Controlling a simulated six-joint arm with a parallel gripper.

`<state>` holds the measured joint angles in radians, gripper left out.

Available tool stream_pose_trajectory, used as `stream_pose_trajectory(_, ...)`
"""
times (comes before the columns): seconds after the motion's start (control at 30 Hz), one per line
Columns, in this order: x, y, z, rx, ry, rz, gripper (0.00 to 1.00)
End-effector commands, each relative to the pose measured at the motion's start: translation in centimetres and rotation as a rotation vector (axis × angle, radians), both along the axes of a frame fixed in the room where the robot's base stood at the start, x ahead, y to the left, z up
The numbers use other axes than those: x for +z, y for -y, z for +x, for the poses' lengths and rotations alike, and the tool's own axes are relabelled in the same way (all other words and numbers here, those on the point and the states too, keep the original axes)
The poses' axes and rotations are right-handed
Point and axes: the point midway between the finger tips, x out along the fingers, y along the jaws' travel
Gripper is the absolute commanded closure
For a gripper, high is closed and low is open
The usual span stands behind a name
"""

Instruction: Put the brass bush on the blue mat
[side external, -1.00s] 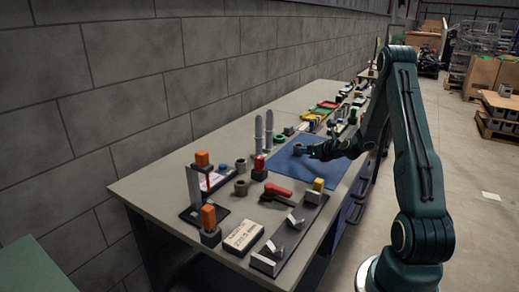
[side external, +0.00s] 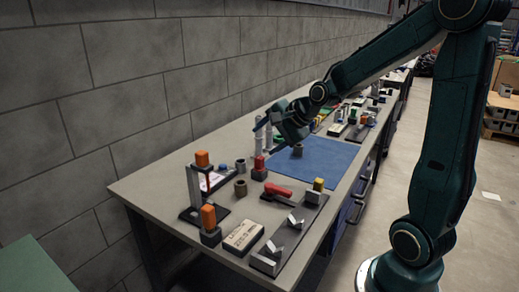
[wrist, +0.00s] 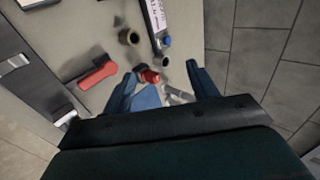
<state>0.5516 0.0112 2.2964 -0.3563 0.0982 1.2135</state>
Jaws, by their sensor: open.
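A brownish, brass-looking bush (side external: 298,149) stands upright on the blue mat (side external: 330,158), near its left part. A second bush of similar brown colour (side external: 240,188) stands on the bare bench, and shows in the wrist view as a hollow ring (wrist: 129,37). I cannot tell by colour which is brass. My gripper (side external: 274,147) is above the bench at the mat's left edge, clear of both bushes. In the wrist view its fingers (wrist: 162,85) are apart with nothing held. A corner of the mat (wrist: 148,98) shows between them.
A red-topped block (side external: 259,168) stands close below my gripper. Grey upright cylinders (side external: 260,132) stand behind it. A red-handled clamp (side external: 277,191), an orange-topped stand (side external: 202,160) and a labelled box (side external: 243,235) fill the near bench. Most of the mat is clear.

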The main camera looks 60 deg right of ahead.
Motion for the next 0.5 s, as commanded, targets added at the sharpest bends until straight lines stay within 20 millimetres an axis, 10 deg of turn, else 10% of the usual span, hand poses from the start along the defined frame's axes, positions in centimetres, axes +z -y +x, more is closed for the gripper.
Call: stream_pose_trajectory(0.5,4.3,-10.7,-11.3,0.75,-0.189,-0.596,0.41)
